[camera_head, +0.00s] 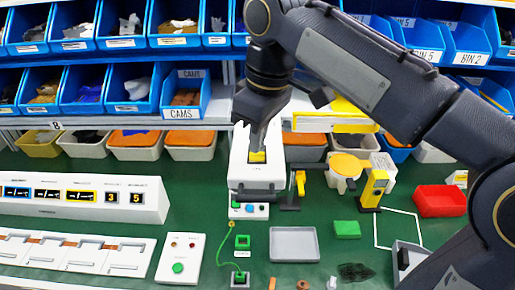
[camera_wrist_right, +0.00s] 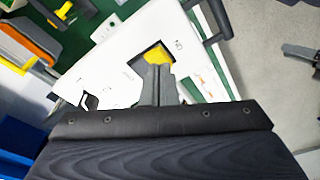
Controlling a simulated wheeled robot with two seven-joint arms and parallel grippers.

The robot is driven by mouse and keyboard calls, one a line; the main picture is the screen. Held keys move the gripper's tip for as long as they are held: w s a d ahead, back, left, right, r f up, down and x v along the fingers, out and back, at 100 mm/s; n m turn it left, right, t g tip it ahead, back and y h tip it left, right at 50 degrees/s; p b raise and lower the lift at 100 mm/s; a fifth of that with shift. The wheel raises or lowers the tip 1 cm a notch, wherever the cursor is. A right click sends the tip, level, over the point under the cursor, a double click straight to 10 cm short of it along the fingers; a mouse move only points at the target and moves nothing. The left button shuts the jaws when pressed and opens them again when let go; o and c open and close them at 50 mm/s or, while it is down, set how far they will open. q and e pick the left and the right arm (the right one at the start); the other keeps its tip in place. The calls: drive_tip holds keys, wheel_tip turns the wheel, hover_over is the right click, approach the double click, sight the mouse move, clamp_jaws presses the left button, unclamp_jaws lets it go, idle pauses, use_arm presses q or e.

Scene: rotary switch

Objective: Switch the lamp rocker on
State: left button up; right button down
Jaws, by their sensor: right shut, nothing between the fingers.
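A white box (camera_head: 240,165) stands at the back of the green bench and carries a yellow rocker (camera_head: 257,157) in a dark recess. The rocker also shows in the right wrist view (camera_wrist_right: 158,54), with small lettering on the white face beside it. My right gripper (camera_head: 258,147) points down at the rocker with its fingers together and nothing between them. In the wrist view its fingertips (camera_wrist_right: 158,68) overlap the rocker's edge. I cannot tell whether they touch or press it. The fingers hide part of the rocker, so its tilt is unclear. My left gripper is not in view.
A small panel with coloured buttons (camera_head: 249,210) sits in front of the white box. A yellow handled tool on a stand (camera_head: 300,183) is just right of it. A grey tray (camera_head: 294,244) lies in front. Blue bins (camera_head: 187,92) fill the shelves behind.

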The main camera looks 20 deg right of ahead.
drive_tip(key=shift+f+b, duration=0.35)
drive_tip(key=shift+f, duration=0.2)
wheel_tip(320, 180, up, 5)
drive_tip(key=p, duration=0.5)
drive_tip(key=shift+r, duration=1.05)
drive_tip(key=s+d+f+m+t+y+b, duration=0.1)
drive_tip(key=s+d+f+m+y+b, duration=0.1)
drive_tip(key=s+d+f+m, duration=0.5)
drive_tip(key=s+d+f+m+t+b, duration=0.1)
drive_tip(key=s+f, duration=0.3)
drive_tip(key=f, duration=0.5)
drive_tip(key=s+d+f+m+t+b, duration=0.1)
drive_tip(key=s+f+m+t, duration=0.1)
drive_tip(key=s+f, duration=0.3)
wheel_tip(320, 180, down, 5)
drive_tip(key=shift+r+m+y, duration=0.2)
drive_tip(key=shift+m+y, duration=0.1)
